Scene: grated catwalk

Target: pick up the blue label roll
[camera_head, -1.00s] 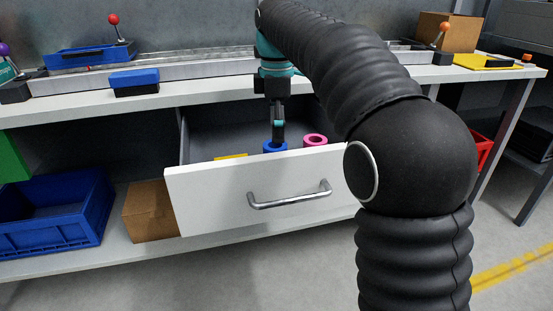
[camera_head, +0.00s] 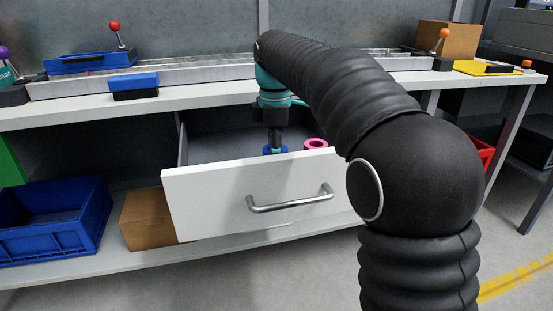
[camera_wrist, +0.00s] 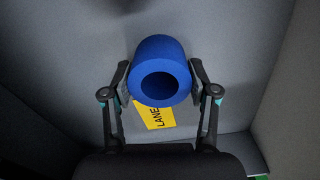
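The blue label roll (camera_wrist: 160,50) is a thick blue ring with a dark hole facing the wrist camera. It sits between the two fingers of my gripper (camera_wrist: 160,84) in the wrist view, with a pad against each side and no clear gap. In the head view my gripper (camera_head: 275,143) reaches down into the open white drawer (camera_head: 245,193), and the roll (camera_head: 269,151) shows just above the drawer front. The drawer front hides the roll's lower part.
A pink roll (camera_head: 316,143) lies to the right of the blue one in the drawer. A yellow label marked LANE (camera_wrist: 157,116) lies on the drawer floor. The worktop (camera_head: 215,92) overhangs the drawer. A cardboard box (camera_head: 148,217) and blue crate (camera_head: 55,225) stand on the shelf below.

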